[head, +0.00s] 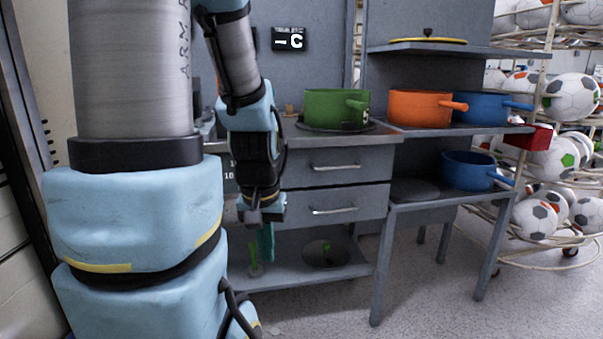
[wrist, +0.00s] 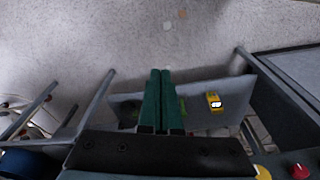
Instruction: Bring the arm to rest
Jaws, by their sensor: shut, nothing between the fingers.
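My arm hangs bent in the head view, with its wrist in front of the grey cabinet's drawers (head: 335,168). My gripper (head: 266,258) points down in front of the lower part of the cabinet. In the wrist view its two green fingers (wrist: 160,72) lie side by side, shut and empty, over the lower shelf and floor. The fingers appear apart from everything around them, though their exact distance from the shelf is hard to tell.
A green pot (head: 335,106), an orange pot (head: 418,107) and blue pots (head: 468,170) stand on the cabinet and side table. A yellow object (wrist: 214,101) lies on the shelf below. Racks of footballs (head: 570,98) stand at right. Open floor (head: 430,290) lies in front.

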